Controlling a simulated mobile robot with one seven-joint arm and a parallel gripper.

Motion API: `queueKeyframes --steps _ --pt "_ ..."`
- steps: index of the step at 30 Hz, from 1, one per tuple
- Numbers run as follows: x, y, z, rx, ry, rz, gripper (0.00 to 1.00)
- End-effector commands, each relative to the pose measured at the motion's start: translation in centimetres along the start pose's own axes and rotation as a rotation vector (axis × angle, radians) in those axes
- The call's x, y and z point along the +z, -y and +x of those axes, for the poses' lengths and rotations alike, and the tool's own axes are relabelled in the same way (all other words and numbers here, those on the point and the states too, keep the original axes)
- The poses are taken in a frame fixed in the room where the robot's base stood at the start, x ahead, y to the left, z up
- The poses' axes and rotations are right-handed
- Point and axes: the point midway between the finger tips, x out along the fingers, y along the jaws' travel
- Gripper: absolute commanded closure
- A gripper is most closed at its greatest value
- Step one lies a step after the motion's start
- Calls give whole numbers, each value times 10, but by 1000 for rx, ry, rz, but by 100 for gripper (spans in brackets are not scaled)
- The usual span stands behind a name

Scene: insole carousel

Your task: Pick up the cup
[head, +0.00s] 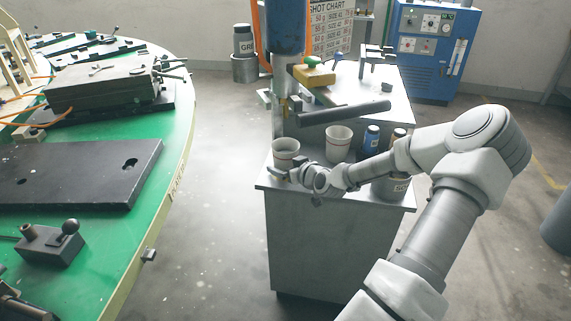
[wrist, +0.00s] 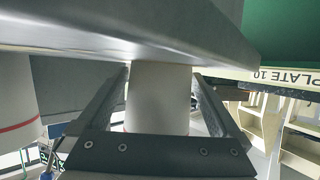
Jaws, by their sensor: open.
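A white cup (head: 286,150) stands near the front left corner of the grey cabinet top (head: 265,183). My gripper (head: 286,174) is low beside it, at the cup's near side. In the wrist view the cup (wrist: 158,98) is between the two open fingers of my gripper (wrist: 160,80), with a gap visible on each side. Contact between fingers and cup cannot be made out.
A second pale cup (head: 338,143) stands to the right on the cabinet, with a blue can (head: 371,138) beyond it. A grey horizontal bar (head: 345,113) lies above and behind the cups. A green round table (head: 150,185) is at left, with open floor between.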

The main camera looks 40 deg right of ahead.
Motion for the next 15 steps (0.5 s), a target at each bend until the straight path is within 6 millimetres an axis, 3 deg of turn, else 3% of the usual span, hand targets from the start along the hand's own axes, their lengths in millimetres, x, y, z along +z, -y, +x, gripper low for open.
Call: queueKeyframes --steps 7,15 --pt "-1 0 2 1 0 0 0" --pt "0 0 1 0 0 0 49"
